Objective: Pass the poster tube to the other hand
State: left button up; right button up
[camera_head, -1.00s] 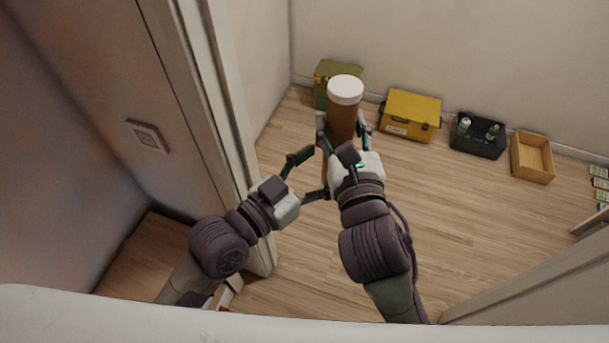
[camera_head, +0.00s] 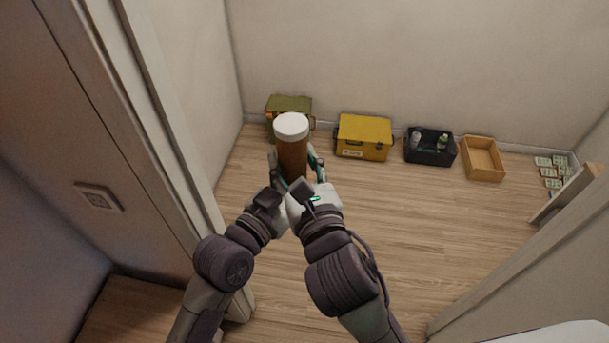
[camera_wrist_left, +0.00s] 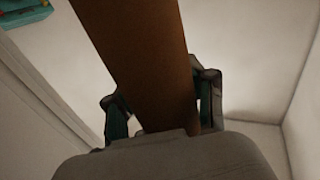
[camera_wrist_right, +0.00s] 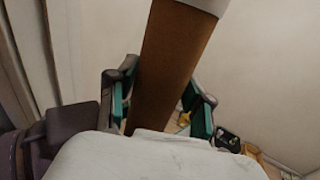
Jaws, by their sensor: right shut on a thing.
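The poster tube (camera_head: 292,157) is a brown cylinder with a white cap, held upright. My right gripper (camera_head: 295,158) is shut on it below the cap; the right wrist view shows the tube (camera_wrist_right: 172,60) between its fingers (camera_wrist_right: 163,90). My left gripper's body (camera_head: 267,203) is close against the right gripper, its fingers hidden in the head view. In the left wrist view the tube (camera_wrist_left: 145,65) runs between the open left fingers (camera_wrist_left: 160,100), with a gap on the left side. The tube's lower end is hidden.
Along the back wall stand a green box (camera_head: 289,108), a yellow toolbox (camera_head: 364,138), a black bin (camera_head: 430,148) with bottles and a wooden tray (camera_head: 483,160). A door frame (camera_head: 175,150) rises close on the left.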

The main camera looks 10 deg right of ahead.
pick_arm(q)
jog(key=shift+s+d, duration=0.15)
jog(key=shift+d, duration=0.05)
jog(key=c, duration=0.6)
pick_arm(e)
jog(key=shift+a, duration=0.1)
pick_arm(q)
jog(key=shift+c, duration=0.3)
jog(key=shift+r, duration=0.1)
grip_shut()
pick_arm(e)
jog(key=o, duration=1.3)
